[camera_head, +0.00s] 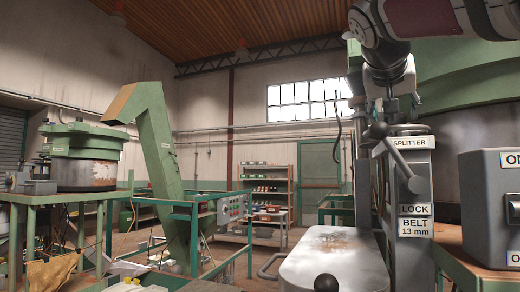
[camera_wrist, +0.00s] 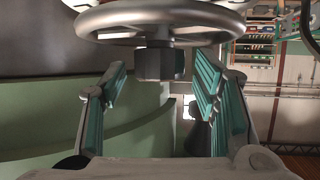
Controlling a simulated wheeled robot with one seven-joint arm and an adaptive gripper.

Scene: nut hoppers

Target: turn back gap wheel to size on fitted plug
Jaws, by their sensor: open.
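In the wrist view a grey metal handwheel (camera_wrist: 125,15), which I take to be the gap wheel, spans the top of the picture. A dark faceted hub (camera_wrist: 158,64) hangs below its rim. My gripper (camera_wrist: 160,80) is open, with one green-padded finger on each side of the hub and a visible gap to both. In the head view my arm comes in at the top right, above the grey splitter column (camera_head: 410,165) labelled SPLITTER, LOCK and BELT 13 mm. No fitted plug can be identified in either view.
A lever with a black ball (camera_head: 378,131) crosses the splitter column. A worn pale plate (camera_head: 335,255) with a black knob lies in front. A grey switch box (camera_head: 490,205) stands at the right. A large green machine (camera_head: 465,80) is close behind my arm.

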